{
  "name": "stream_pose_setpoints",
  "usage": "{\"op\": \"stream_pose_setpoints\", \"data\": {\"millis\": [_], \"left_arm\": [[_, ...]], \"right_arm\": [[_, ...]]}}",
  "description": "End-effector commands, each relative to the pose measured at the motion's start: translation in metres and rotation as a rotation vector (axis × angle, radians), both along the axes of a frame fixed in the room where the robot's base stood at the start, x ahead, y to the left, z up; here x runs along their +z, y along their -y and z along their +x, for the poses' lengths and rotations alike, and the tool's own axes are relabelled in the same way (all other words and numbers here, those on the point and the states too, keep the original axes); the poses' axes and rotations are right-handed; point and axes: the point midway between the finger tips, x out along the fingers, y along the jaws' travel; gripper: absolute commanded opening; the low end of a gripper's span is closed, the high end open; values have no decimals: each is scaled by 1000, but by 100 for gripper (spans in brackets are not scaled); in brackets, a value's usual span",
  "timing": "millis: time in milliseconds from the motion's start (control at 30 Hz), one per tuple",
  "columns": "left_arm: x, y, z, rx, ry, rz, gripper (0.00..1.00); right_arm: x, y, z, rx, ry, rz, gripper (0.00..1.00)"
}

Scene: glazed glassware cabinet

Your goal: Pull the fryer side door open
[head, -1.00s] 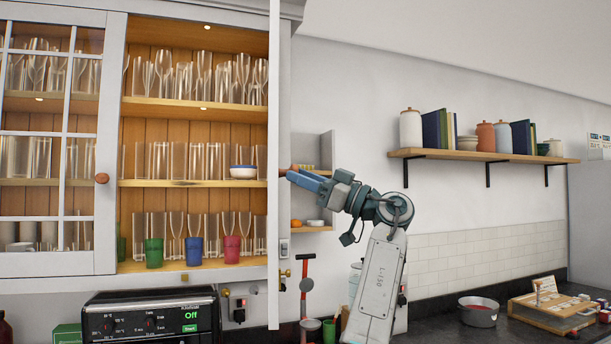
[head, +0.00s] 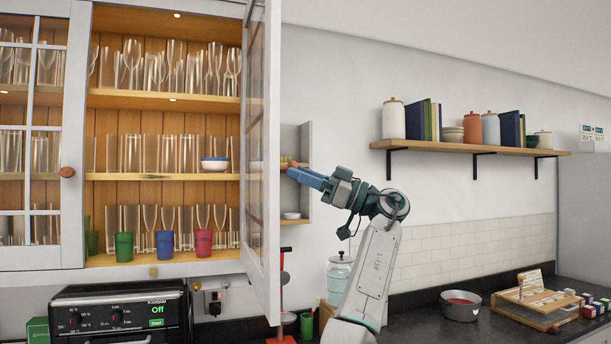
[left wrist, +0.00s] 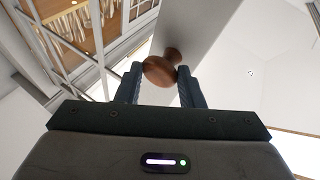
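The right glazed cabinet door (head: 262,150) stands swung out from the cabinet in the head view, seen at a steep angle with its inner face showing. Its round brown wooden knob (left wrist: 160,70) sits on the outer face, between my left fingers in the left wrist view. The black fryer (head: 115,312) with a green "Off" display is below the cabinet. My right gripper is out of view.
The left glazed door (head: 38,140) covers the cabinet's left part. Glasses and coloured cups (head: 165,243) stand on the shelves inside. A wall shelf (head: 470,147) with jars and books is to the right. A pot (head: 460,306) stands on the counter below.

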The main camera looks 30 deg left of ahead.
Motion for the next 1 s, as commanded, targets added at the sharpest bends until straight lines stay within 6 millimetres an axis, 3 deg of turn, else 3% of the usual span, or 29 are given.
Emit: {"op": "stream_pose_setpoints", "data": {"millis": [67, 433, 700, 1000], "left_arm": [[1, -1, -1, 2, 1, 0, 43], [-3, 5, 2, -1, 0, -1, 43], [-24, 47, 20, -2, -2, 1, 43], [-36, 82, 36, 0, 0, 0, 43]], "right_arm": [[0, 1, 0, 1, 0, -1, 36], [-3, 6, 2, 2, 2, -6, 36], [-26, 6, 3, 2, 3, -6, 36], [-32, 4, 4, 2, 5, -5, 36]]}}
